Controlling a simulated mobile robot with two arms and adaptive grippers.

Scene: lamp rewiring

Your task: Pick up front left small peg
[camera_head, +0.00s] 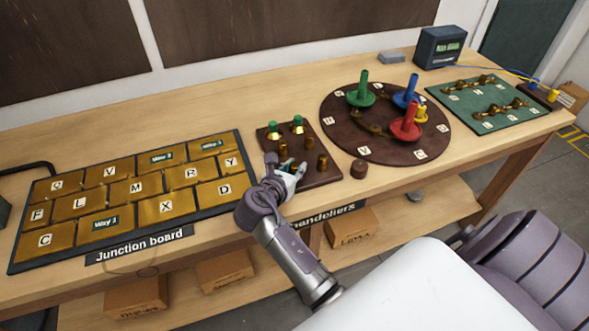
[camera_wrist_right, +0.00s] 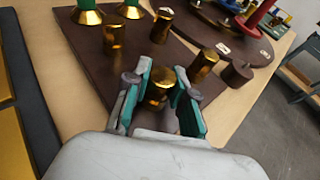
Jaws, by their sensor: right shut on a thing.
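The dark brown peg board (camera_head: 329,177) stands near the table's front edge, right of the junction board. My right gripper (camera_head: 291,168) is over its front left part. In the right wrist view, my right gripper (camera_wrist_right: 161,88) is shut on a short brass peg, the front left small peg (camera_wrist_right: 160,93), with a green-lined finger on each side. The peg looks upright; I cannot tell whether its base is clear of the board. Other small brass pegs stand on the board: a front right one (camera_wrist_right: 205,65) and two behind (camera_wrist_right: 115,40) (camera_wrist_right: 162,25). My left gripper is out of view.
Two green-topped brass cones (camera_head: 274,131) (camera_head: 298,125) stand at the board's back. A small brown cylinder (camera_head: 358,169) stands to its right. The round board (camera_head: 345,135) with coloured pieces lies farther right, the junction board (camera_head: 130,190) left. Bare table lies behind the peg board.

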